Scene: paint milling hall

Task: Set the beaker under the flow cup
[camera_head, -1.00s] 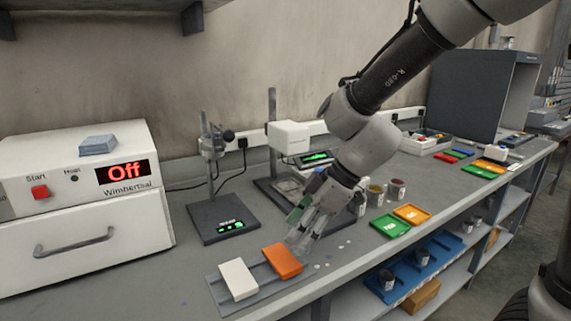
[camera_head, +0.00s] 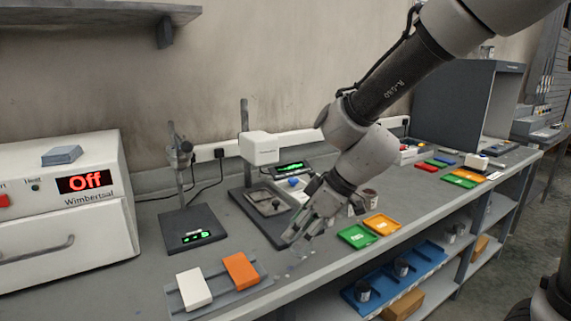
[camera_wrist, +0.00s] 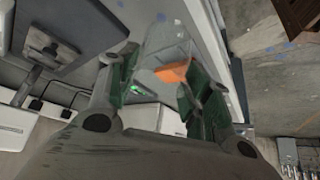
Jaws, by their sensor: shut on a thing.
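My gripper (camera_head: 306,229) hangs over the front part of the bench, right of the orange block, fingers pointing down. It is shut on a clear glass beaker (camera_head: 296,240), faint against the grey bench. In the wrist view the see-through beaker (camera_wrist: 168,40) sits between the green-padded fingers (camera_wrist: 155,85). The flow cup (camera_head: 179,156) appears as a small metal cup held on an upright stand, above a dark scale plate (camera_head: 193,242) with green digits. The beaker is well to the right of this stand, apart from it.
A white block (camera_head: 194,288) and an orange block (camera_head: 241,271) lie on a grey rack at the front. A white-headed instrument (camera_head: 259,148) stands behind my gripper. Green (camera_head: 357,237) and orange (camera_head: 382,224) trays lie to the right. A white oven (camera_head: 70,225) reading "Off" stands left.

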